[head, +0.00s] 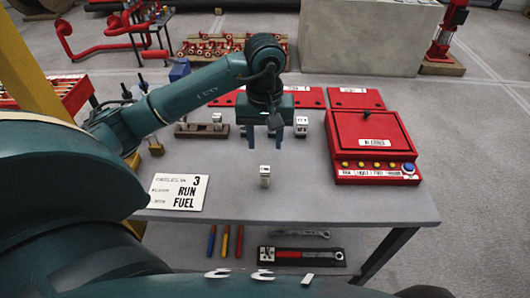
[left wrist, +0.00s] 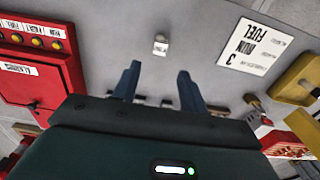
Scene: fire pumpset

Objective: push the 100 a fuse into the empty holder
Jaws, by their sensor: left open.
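A small white fuse-like block (head: 264,176) with a dark label stands alone on the grey table; the label is too small to read, so I cannot tell if it is the 100 A one. It also shows in the left wrist view (left wrist: 160,46). My left gripper (head: 265,142) is open and empty, fingers pointing down, above and behind this block. In the left wrist view its two fingers (left wrist: 158,75) stand wide apart. Behind it is a dark holder base (head: 196,131) with pale blocks on it. Another pale block (head: 301,126) stands right of the gripper. Which holder is empty I cannot tell.
A red alarm panel (head: 368,141) with buttons stands at the table's right. A white "3 RUN FUEL" card (head: 178,192) lies front left. Red plates (head: 355,98) lie at the back. Tools (head: 296,256) lie below the front edge.

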